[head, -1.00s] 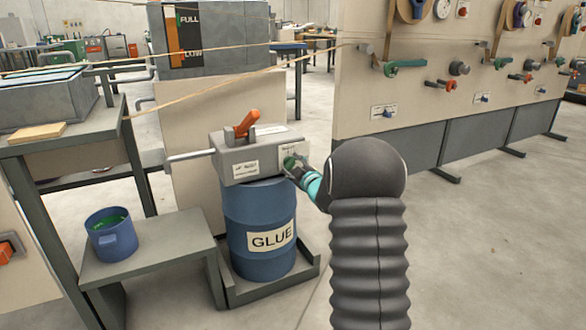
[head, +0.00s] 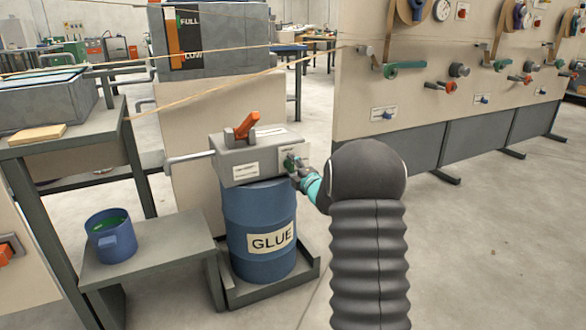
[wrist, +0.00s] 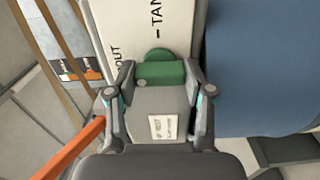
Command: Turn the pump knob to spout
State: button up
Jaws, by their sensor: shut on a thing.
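The pump (head: 250,160) is a grey box on top of a blue drum (head: 258,225) marked GLUE. Its green knob (head: 290,163) is on the right-hand face, beside a white label. In the wrist view the green knob (wrist: 160,68) sits between my fingers. My gripper (head: 296,168) is shut on the knob, and it also shows in the wrist view (wrist: 160,82). The white label (wrist: 150,25) reads "TAN..." and "...OUT", partly cut off or hidden. An orange lever (head: 246,124) stands tilted on top of the pump.
A blue pot (head: 111,235) with green contents stands on a low grey bench (head: 165,255) left of the drum. A pipe (head: 188,160) runs left from the pump. The floor at right is clear.

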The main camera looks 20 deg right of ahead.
dwell(0.3)
jog(key=o, duration=1.2)
jog(key=shift+a, duration=0.1)
jog(key=shift+c, duration=0.2)
